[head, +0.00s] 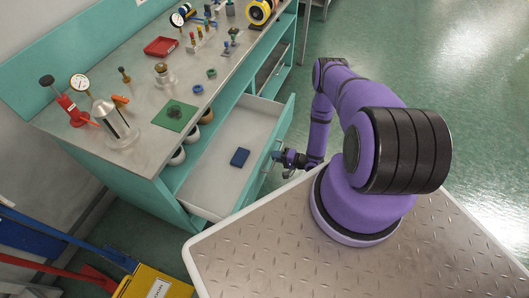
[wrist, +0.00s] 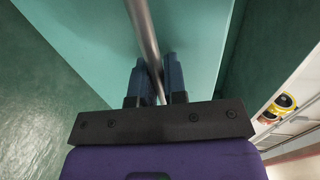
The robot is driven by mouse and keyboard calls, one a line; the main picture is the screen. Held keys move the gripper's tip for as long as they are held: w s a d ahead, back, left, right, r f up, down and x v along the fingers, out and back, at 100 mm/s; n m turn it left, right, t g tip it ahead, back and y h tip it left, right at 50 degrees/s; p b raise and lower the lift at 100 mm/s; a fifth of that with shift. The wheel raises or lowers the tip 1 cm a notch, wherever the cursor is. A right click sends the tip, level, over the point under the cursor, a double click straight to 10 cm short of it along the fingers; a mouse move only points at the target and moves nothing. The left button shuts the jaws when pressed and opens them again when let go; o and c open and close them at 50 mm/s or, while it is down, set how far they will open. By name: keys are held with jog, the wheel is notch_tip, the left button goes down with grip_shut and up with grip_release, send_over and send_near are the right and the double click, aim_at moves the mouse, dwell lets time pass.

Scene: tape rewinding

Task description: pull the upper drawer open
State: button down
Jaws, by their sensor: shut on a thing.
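The upper drawer (head: 255,122) stands pulled well out from the teal workbench, with its pale inside showing in the head view. A dark blue block (head: 240,157) lies on its floor. My gripper (head: 277,156) is at the drawer's teal front. In the wrist view my gripper (wrist: 156,62) has its two dark fingers closed around the grey bar handle (wrist: 142,30). The teal drawer front (wrist: 95,40) fills much of that view behind the bar. The fingers hide part of the handle.
The workbench top (head: 150,75) holds gauges, a red tray (head: 160,46), a green mat (head: 175,115) and small fittings. A yellow bin (head: 152,284) and blue and red tool handles are at lower left. Green floor at the upper right is clear.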

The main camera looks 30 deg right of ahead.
jog(key=shift+f+v, duration=0.15)
jog(key=shift+v, duration=0.5)
jog(key=shift+f+v, duration=0.15)
jog(key=shift+v, duration=0.55)
jog(key=c, duration=1.2)
grip_release()
jog(key=v, duration=1)
jog(key=shift+s+d, duration=0.25)
jog(key=shift+s, duration=0.1)
